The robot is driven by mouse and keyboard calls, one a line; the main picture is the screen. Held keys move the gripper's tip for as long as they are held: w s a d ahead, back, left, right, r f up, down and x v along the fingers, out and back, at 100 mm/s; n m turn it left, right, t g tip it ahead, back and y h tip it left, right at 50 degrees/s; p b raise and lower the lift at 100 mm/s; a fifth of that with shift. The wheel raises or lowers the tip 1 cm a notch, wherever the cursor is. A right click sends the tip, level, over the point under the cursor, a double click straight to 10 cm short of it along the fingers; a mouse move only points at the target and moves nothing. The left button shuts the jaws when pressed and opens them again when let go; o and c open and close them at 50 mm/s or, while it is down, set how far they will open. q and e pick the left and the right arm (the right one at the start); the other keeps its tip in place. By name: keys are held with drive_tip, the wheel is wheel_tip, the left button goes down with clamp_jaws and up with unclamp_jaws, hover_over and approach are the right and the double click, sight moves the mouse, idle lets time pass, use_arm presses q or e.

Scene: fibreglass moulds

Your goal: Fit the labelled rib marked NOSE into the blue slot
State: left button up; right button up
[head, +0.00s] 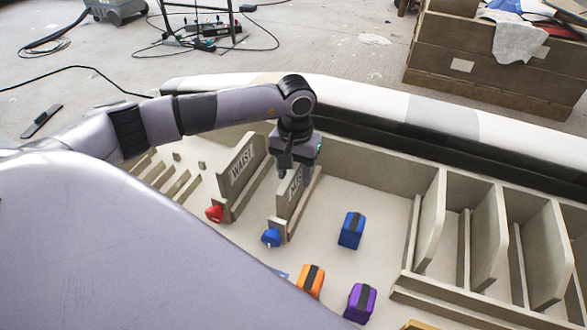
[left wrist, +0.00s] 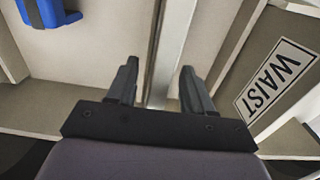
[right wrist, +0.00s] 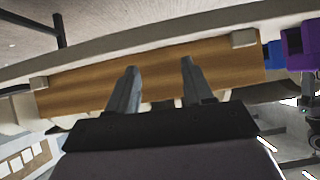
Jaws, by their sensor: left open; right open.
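A rib with a partly hidden label (head: 291,203) stands upright in line with the blue knob (head: 271,237). An S shows on its label, but I cannot read the whole word. My left gripper (head: 286,168) is at its top edge. In the left wrist view its open fingers (left wrist: 158,80) are either side of a thin upright edge (left wrist: 164,50), not shut on it. How deep the rib sits in its slot is hidden. My right gripper (right wrist: 160,75) is open and empty in front of a brown wooden surface (right wrist: 200,75).
The WAIST rib (head: 241,166) stands to the left, in line with a red knob (head: 214,213). A blue block (head: 351,230), an orange block (head: 311,280) and a purple block (head: 360,302) lie on the mould floor. Curved ribs (head: 431,222) stand at the right.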

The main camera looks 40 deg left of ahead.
use_arm(q)
drive_tip(key=shift+w+d+f, duration=0.1)
drive_tip(key=shift+w+f, duration=0.05)
drive_tip(key=shift+f, duration=0.35)
drive_tip(key=r+p, duration=0.2)
drive_tip(key=r, duration=0.6)
drive_tip(key=shift+s+r, duration=0.1)
drive_tip(key=shift+s, duration=0.1)
use_arm(e)
drive_tip(key=shift+w+a+r+n+y, duration=0.2)
drive_tip(key=shift+w+a+r, duration=0.15)
drive_tip(key=shift+a, duration=0.2)
drive_tip(key=shift+w+a+r+n+y, duration=0.1)
drive_tip(key=shift+w+a+r+y, duration=0.1)
drive_tip(key=shift+a+r, duration=0.3)
